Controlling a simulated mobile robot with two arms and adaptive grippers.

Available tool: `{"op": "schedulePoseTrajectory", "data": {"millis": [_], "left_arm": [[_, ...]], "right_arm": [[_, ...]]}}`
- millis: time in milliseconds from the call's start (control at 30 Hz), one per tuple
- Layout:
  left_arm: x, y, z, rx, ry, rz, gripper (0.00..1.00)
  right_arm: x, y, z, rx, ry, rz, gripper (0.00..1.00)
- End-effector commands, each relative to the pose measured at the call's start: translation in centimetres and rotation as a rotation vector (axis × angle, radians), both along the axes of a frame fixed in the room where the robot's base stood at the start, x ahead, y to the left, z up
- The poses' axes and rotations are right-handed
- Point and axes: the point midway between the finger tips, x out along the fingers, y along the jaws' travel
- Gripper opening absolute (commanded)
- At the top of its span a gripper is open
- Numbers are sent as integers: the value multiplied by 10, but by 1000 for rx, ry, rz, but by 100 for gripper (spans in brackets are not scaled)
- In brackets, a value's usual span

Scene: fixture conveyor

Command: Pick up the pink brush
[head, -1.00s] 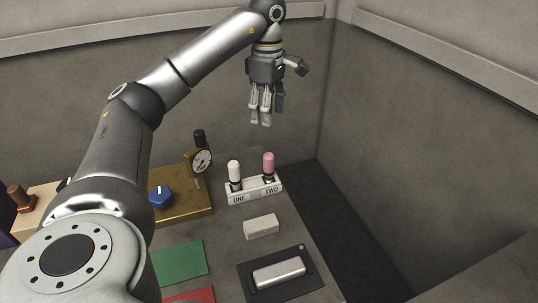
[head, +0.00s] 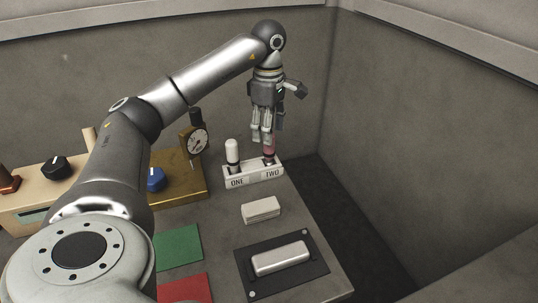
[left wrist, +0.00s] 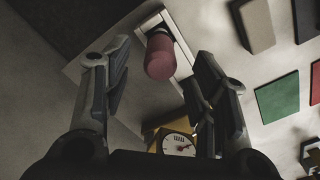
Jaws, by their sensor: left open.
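The pink brush (head: 269,147) stands upright in the slot marked TWO of a white holder (head: 254,180). Its upper part is partly hidden behind my left gripper in the head view. My left gripper (head: 263,139) points down at the brush, fingers open. In the left wrist view the pink brush (left wrist: 160,57) shows between the two open fingers of the left gripper (left wrist: 160,72), nearer the far side of the gap. I cannot tell whether a finger touches it. A white brush (head: 232,153) stands in slot ONE beside it. My right gripper is not in view.
A dial gauge (head: 197,142) stands on a brass block (head: 190,187) left of the holder. A pale block (head: 261,210) and a metal bar on a dark plate (head: 281,259) lie in front. Green (head: 179,247) and red (head: 186,289) squares lie nearby. A wall rises on the right.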

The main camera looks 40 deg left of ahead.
Motion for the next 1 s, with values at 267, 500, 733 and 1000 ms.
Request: {"op": "schedulePoseTrajectory", "data": {"millis": [267, 500, 733, 1000], "left_arm": [[-1, -1, -40, 1, 4, 1, 53], [0, -1, -46, 0, 0, 1, 53], [0, -1, -46, 0, 1, 1, 32], [0, -1, -46, 0, 1, 1, 0]], "right_arm": [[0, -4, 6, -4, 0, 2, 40], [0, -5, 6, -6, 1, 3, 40], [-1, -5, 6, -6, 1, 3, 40], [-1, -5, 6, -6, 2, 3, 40]]}}
